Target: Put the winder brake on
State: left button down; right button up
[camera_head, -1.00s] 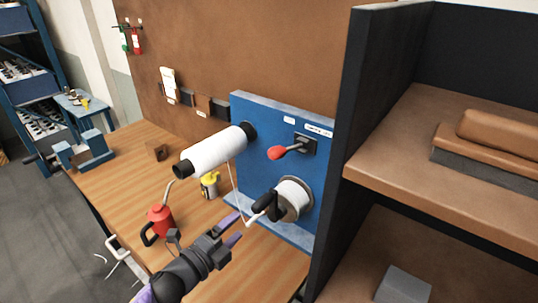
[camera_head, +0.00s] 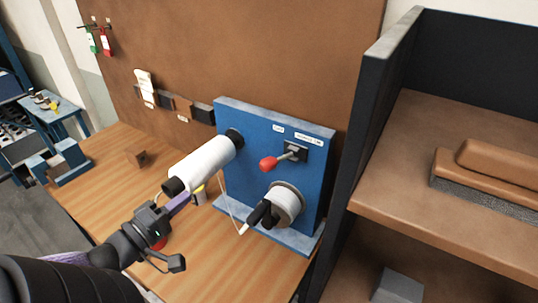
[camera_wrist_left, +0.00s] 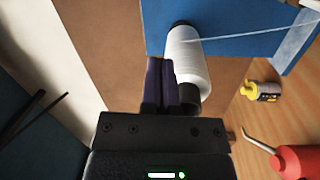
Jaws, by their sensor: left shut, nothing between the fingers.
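The blue winder panel (camera_head: 228,185) stands at the back right of the bench. Its lever has a red knob (camera_head: 268,163) on a short grey shaft from a black slotted plate (camera_head: 294,152); the knob points left. Two small white labels (camera_head: 308,139) sit above it, their text too small to read surely. My left gripper (camera_head: 188,198) is shut and empty, in front of the white roll's (camera_head: 203,163) near end and left of the knob. In the left wrist view its fingers (camera_wrist_left: 160,80) lie together beside the white roll (camera_wrist_left: 187,62); the lever is not visible there. My right gripper is not in view.
Below the lever are a spool (camera_head: 287,204) and a black crank (camera_head: 262,212), with thread nearby. A dark shelf wall (camera_head: 370,130) rises to the right.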

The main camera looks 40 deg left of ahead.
aim_at(277, 161)
pick_arm(q)
jog(key=w+b, duration=0.6)
jog(key=w, duration=1.4)
jog(key=d+p, duration=0.1)
jog(key=p, duration=0.1)
jog(key=s+d+p, duration=0.1)
jog(key=d+p, duration=0.1)
jog(key=shift+s+d+r, duration=0.15)
jog(key=shift+d, duration=0.15)
jog(key=shift+r, duration=0.1)
